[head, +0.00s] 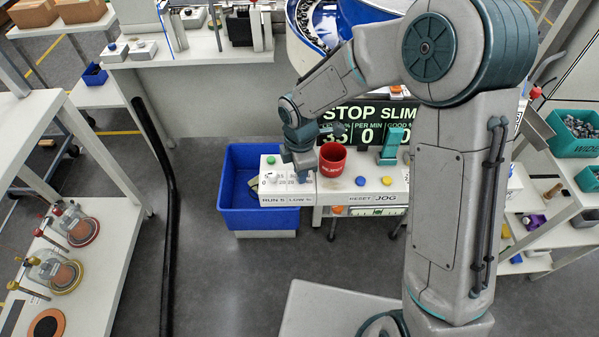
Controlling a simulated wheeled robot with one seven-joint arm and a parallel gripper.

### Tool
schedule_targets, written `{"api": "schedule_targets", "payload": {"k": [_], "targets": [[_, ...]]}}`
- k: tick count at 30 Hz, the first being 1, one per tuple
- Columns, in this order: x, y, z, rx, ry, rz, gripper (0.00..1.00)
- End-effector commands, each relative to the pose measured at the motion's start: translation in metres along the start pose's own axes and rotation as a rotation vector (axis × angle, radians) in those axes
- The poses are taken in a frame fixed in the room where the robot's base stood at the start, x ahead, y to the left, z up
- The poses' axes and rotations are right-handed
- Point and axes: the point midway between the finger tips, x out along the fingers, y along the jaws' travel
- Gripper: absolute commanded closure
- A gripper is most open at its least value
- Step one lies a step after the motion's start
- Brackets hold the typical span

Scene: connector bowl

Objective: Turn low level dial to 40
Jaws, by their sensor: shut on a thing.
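A white control box (267,190) stands at the front left of the bench, with "RUN S" and "LOW S" labels on its front edge. Its top carries a green button, a run dial at the left with printed numbers, and the low level dial on the right half. My gripper (302,176) points down onto that right half, shut on the low level dial. The fingers and arm hide the dial's pointer, so I cannot read its setting.
A red mug (333,160) stands close to the right of my gripper. A blue bin (235,205) is left of and below the box. Blue (360,181) and yellow (386,181) buttons sit to the right. A STOP display (352,113) stands behind.

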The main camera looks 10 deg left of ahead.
Motion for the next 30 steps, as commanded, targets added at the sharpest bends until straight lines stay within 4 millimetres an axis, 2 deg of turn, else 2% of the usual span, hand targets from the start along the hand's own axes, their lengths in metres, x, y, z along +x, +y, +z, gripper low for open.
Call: {"api": "schedule_targets", "payload": {"k": [21, 30], "targets": [[0.0016, 0.0007, -0.0003, 0.675, 0.000, 0.003, 1.00], [0.0005, 0.0008, -0.0002, 0.908, 0.001, 0.003, 1.00]]}}
